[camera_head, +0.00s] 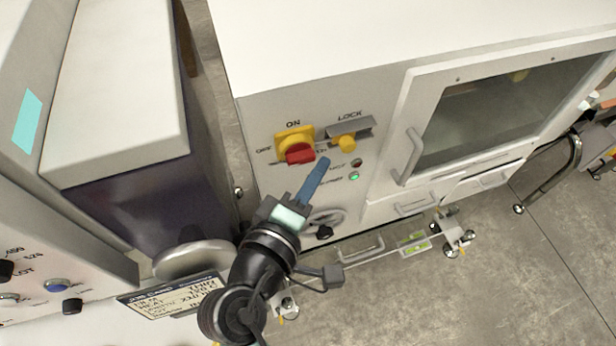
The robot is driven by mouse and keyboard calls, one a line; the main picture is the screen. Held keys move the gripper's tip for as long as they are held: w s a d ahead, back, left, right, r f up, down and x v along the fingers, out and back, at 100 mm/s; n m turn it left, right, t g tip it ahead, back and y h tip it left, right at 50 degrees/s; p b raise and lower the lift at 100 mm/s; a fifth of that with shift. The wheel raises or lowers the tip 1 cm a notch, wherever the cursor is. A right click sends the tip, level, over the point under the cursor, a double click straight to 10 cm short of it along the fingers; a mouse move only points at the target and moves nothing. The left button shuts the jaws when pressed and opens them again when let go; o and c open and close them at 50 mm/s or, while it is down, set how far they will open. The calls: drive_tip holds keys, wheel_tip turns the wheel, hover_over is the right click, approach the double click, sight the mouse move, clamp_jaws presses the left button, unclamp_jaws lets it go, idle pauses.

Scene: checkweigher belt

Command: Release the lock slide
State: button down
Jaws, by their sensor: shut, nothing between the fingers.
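The lock slide is a yellow knob (345,142) on a grey metal bracket (350,127) under the word LOCK, on the white cabinet's front panel. My gripper (322,165) has its blue fingers shut and empty. In the picture its tips end just below and left of the yellow knob; whether they touch anything cannot be told. A red rotary handle (299,153) on a yellow plate (294,137) sits left of the knob, near the ON and OFF labels.
A green lamp (354,176) is lit below the knob, under a dark red one (356,163). A handwheel (325,222) is partly behind my gripper. A windowed door (400,110) with a handle is at the right. A dark-sided cabinet (125,110) stands close on the left.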

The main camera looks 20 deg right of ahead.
sight(352, 145)
drive_tip(key=shift+p+x, duration=0.6)
drive_tip(key=shift+x, duration=1.65)
drive_tip(key=d, duration=0.3)
drive_tip(key=shift+d+p, duration=0.2)
drive_tip(key=shift+p, duration=0.1)
